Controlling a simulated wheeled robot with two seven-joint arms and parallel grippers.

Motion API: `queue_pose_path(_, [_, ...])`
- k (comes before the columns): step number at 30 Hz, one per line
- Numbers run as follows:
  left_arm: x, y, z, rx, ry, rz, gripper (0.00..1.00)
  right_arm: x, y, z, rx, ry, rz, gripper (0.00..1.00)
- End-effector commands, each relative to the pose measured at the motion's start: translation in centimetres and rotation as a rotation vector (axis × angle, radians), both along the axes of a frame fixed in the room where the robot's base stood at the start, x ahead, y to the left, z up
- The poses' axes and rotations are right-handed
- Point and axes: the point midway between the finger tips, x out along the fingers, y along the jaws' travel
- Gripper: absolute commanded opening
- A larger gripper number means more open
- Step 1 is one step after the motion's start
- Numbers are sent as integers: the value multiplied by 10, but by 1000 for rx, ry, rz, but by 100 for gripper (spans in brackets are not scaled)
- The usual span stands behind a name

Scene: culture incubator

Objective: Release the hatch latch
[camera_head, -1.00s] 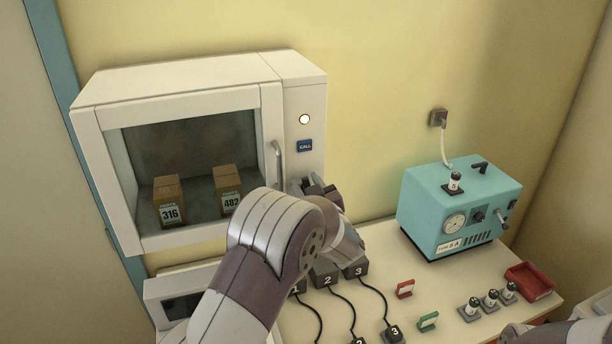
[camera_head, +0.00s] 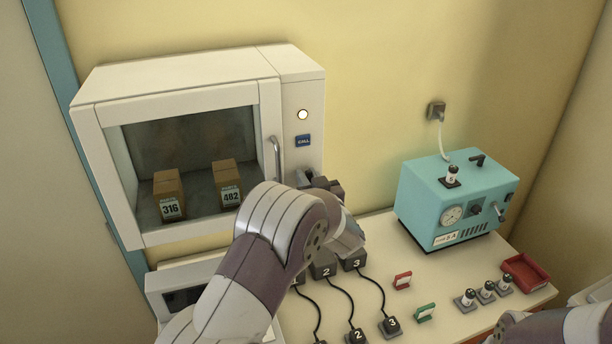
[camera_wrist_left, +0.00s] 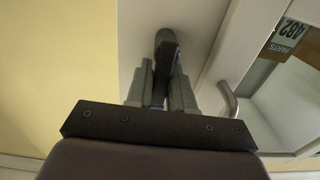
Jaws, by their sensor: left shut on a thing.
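The hatch latch is a dark lever (camera_wrist_left: 166,48) on the pale front panel of the incubator (camera_head: 180,85), seen in the left wrist view. My left gripper (camera_wrist_left: 162,88) is shut on this lever, with a grey finger on each side of it. In the head view the left gripper (camera_head: 318,184) is at the panel, below the blue CALL button (camera_head: 303,141) and right of the door handle (camera_head: 277,160). My wrist hides most of the latch there. The glass door appears closed. My right gripper is out of view; only part of that arm shows at bottom right.
Boxes 316 (camera_head: 169,195) and 482 (camera_head: 228,184) stand inside the incubator. Numbered dark blocks with cables (camera_head: 326,262) sit below my left wrist. A teal device (camera_head: 455,205), a red tray (camera_head: 525,272) and several small vials stand on the bench at right.

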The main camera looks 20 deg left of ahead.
Motion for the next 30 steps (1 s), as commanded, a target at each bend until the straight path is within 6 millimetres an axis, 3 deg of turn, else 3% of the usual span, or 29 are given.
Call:
queue_pose_path(5, [1, -1, 2, 2, -6, -1, 0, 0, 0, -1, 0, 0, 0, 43])
queue_pose_path(6, [1, -1, 2, 1, -7, -1, 28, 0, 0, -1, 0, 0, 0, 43])
queue_pose_path(8, [1, -1, 2, 1, -7, -2, 43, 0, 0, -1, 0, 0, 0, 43])
queue_pose_path(20, [-9, -9, -2, -1, -6, -4, 43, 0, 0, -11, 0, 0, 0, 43])
queue_pose_path(30, [-79, -55, -3, -2, -8, -6, 43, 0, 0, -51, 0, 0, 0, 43])
